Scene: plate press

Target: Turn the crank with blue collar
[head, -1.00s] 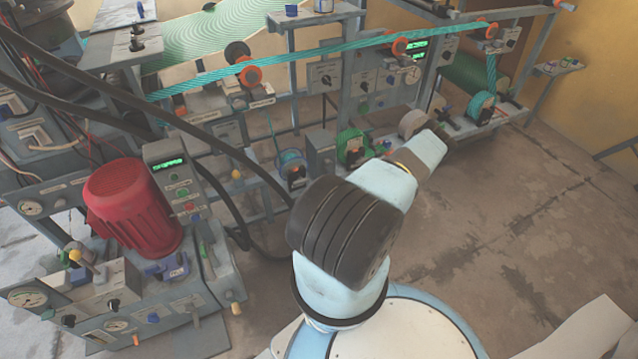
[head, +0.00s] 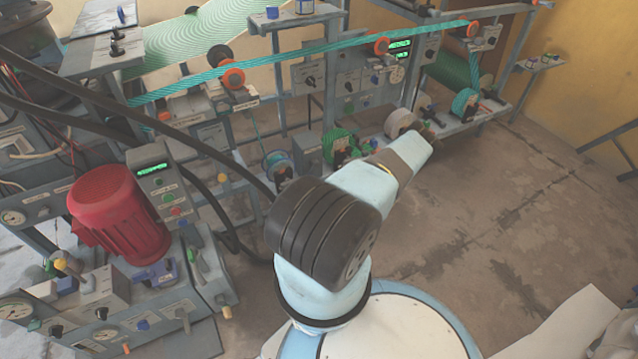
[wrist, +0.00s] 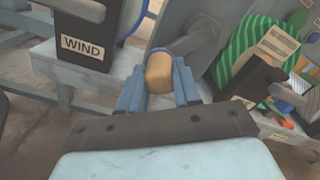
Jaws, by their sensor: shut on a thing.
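In the wrist view, my gripper (wrist: 159,82) is shut on a tan, rounded crank handle (wrist: 159,70), with a light-blue finger on each side of it. A grey shaft (wrist: 194,39) stands just behind the handle, towards the upper right. A thin blue curved edge (wrist: 136,22) shows above the left finger; I cannot tell whether it is the crank's collar. In the head view, my arm reaches towards the machine's lower row of reels, and the gripper and the held handle cannot be made out.
A dark box marked WIND (wrist: 86,42) stands left of the gripper. A green striped reel (wrist: 247,50) is close on the right. In the head view, a red motor (head: 117,213) and hanging black cables are at left; open floor (head: 500,220) lies at right.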

